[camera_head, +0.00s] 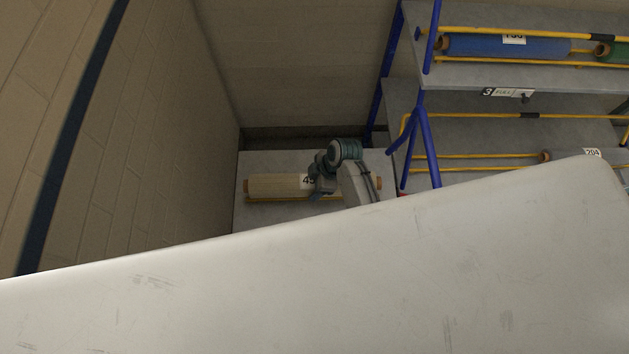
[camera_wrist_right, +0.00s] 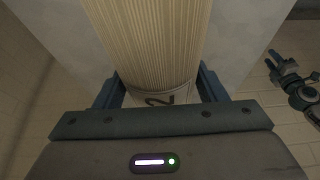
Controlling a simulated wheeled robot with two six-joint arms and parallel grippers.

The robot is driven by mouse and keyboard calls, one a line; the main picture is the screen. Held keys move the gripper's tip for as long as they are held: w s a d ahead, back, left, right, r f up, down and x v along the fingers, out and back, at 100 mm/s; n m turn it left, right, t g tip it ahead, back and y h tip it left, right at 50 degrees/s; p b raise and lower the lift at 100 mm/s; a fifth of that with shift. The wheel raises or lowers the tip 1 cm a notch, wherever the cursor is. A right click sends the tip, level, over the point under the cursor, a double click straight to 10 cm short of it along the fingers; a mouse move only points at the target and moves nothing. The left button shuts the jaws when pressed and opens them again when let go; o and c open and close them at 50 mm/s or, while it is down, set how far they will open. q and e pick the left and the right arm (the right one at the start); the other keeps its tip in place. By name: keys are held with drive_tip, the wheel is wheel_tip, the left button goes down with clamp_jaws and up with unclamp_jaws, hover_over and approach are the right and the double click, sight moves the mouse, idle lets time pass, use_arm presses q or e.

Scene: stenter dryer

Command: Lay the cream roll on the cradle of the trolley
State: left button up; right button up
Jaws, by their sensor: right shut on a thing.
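The cream roll (camera_head: 275,185) lies level in the head view, in the far corner, with brown core ends and a white number label. A yellow bar (camera_head: 270,199) runs along its lower edge, above a grey surface (camera_head: 263,216). I cannot tell whether this is the trolley's cradle, or whether the roll rests on it. My right gripper (camera_head: 317,189) is at the label. In the right wrist view its jaws (camera_wrist_right: 160,88) are shut around the roll (camera_wrist_right: 150,40), one finger on each side. My left gripper (camera_wrist_right: 277,68) appears small at the right edge there; its opening is unclear.
A large pale surface (camera_head: 330,280) fills the lower head view and hides what lies below. A blue-framed rack (camera_head: 425,140) with yellow bars stands at right, holding a blue roll (camera_head: 510,47) and a green roll (camera_head: 616,53). A brick wall (camera_head: 190,130) is close on the left.

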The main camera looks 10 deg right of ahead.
use_arm(q)
drive_tip(key=shift+s, duration=0.1)
drive_tip(key=shift+s, duration=0.2)
use_arm(e)
drive_tip(key=o, duration=1.4)
drive_tip(key=shift+f, duration=0.1)
drive_tip(key=shift+o, duration=0.2)
drive_tip(key=shift+r, duration=0.2)
drive_tip(key=shift+d+r, duration=0.1)
drive_tip(key=shift+r, duration=0.1)
drive_tip(key=b+v, duration=0.2)
drive_tip(key=v, duration=0.8)
drive_tip(key=shift+d+r+b, duration=0.1)
drive_tip(key=shift+b, duration=0.2)
use_arm(q)
drive_tip(key=shift+f, duration=1.35)
use_arm(e)
drive_tip(key=shift+d+r, duration=0.15)
drive_tip(key=shift+r, duration=0.45)
